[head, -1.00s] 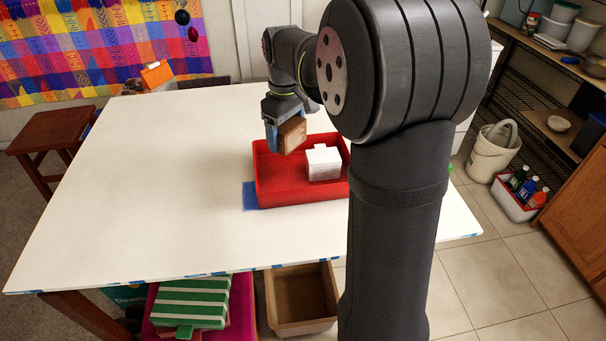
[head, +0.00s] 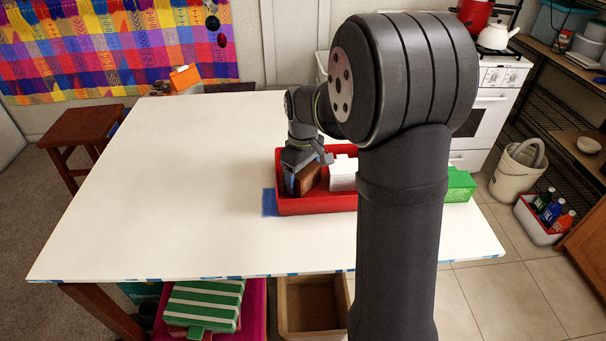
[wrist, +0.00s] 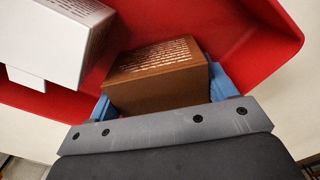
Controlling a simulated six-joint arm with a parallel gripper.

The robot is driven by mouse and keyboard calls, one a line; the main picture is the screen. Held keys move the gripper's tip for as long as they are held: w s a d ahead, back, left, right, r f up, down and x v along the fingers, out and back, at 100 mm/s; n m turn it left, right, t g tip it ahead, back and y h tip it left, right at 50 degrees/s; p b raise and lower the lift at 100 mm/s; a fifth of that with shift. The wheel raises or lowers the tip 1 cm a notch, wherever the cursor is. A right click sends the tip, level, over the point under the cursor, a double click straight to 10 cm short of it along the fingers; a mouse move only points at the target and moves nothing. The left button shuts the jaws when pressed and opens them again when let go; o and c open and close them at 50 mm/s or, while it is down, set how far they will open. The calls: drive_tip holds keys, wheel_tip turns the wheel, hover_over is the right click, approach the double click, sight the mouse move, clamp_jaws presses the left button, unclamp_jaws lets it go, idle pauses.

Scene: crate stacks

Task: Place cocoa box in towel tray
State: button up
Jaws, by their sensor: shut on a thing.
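The cocoa box, a brown box with pale printing (wrist: 155,80), is between the blue fingers of my gripper (wrist: 165,88) in the wrist view. In the head view the brown box (head: 308,177) and my gripper (head: 298,172) are low inside the left part of a red tray (head: 315,204). The gripper is shut on the box. I cannot tell whether the box touches the tray floor. A white box (head: 343,173) stands in the tray to the right of the brown box; it also shows in the wrist view (wrist: 62,38). My arm hides the tray's right end.
A green box (head: 460,185) is on the table to the right, partly behind my arm. An orange item (head: 185,77) sits at the far left corner. The white table (head: 180,190) is clear on the left. Crates with green striped boxes (head: 203,303) are below the front edge.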

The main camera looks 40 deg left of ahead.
drive_tip(key=o, duration=1)
drive_tip(key=shift+f, duration=0.15)
drive_tip(key=shift+o, duration=0.2)
wheel_tip(320, 180, up, 12)
drive_tip(key=shift+r, duration=0.2)
drive_tip(key=shift+f, duration=4.25)
